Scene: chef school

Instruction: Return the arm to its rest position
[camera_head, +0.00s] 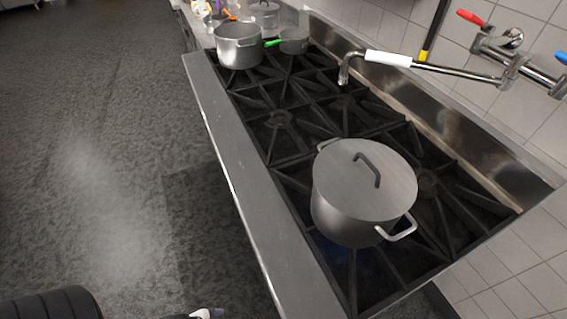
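Neither of my grippers shows clearly in the head view. A black ribbed part, likely one of my arm links, shows at the bottom left corner. A small pale and dark piece at the bottom edge is too cut off to identify. A large lidded grey pot (345,205) stands upright on the near burners of the stove (281,120). Its lid (366,178) is on, with a dark handle on top. A faint bluish glow shows beneath the pot's left side.
An open grey pot (239,47) and a small green-handled pan (293,41) stand at the stove's far end. A jointed faucet (430,67) with a white sleeve reaches over the burners from the tiled wall. The dark floor (90,150) at left is clear.

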